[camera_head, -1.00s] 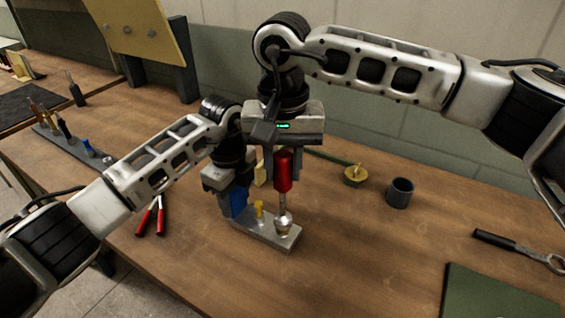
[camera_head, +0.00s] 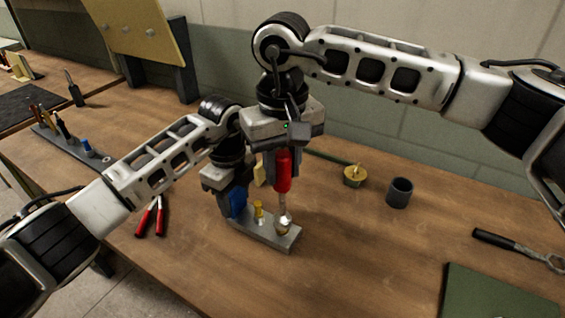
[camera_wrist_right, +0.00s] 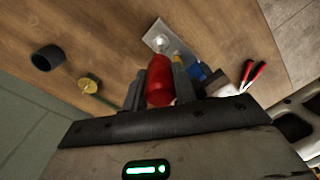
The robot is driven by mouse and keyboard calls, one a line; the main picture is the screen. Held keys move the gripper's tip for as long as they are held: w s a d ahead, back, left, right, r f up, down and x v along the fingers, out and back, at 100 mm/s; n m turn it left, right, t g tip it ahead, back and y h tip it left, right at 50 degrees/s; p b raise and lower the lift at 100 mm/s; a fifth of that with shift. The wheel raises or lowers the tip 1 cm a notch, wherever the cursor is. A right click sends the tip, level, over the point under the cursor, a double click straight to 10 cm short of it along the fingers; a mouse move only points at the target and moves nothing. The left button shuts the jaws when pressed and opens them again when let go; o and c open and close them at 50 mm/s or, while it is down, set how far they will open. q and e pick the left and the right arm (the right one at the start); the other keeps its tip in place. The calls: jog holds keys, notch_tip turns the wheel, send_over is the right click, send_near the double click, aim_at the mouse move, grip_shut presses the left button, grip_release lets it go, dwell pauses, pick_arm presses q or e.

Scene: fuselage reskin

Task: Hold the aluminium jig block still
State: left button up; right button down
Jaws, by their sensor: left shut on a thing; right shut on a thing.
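The aluminium jig block (camera_head: 284,240) is a flat grey bar lying on the bench; it also shows in the right wrist view (camera_wrist_right: 178,47). A gold-coloured pin (camera_head: 258,211) stands on it. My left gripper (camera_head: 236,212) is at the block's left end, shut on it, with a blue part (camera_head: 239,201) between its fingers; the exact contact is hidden. My right gripper (camera_head: 282,172) is shut on the red handle (camera_head: 283,178) of an upright tool, also seen in the right wrist view (camera_wrist_right: 160,82). The tool's metal lower end meets a silver round piece (camera_head: 284,223) at the block's right end.
Red-handled pliers (camera_head: 151,217) lie left of the block. A brass piece (camera_head: 355,176) and a dark cup (camera_head: 399,192) stand to the right. A black-handled wrench (camera_head: 510,246) and green mat (camera_head: 490,295) are at the far right. A tool rack (camera_head: 70,145) is at left.

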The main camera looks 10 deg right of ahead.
jog(key=shift+f, duration=0.85)
dwell(0.4)
jog(key=m, duration=0.5)
jog(key=shift+m, duration=0.4)
jog(key=m, duration=1.2)
jog(key=shift+a, duration=0.1)
jog(key=m, duration=0.6)
jog(key=shift+w, duration=0.1)
jog(key=shift+n, duration=0.3)
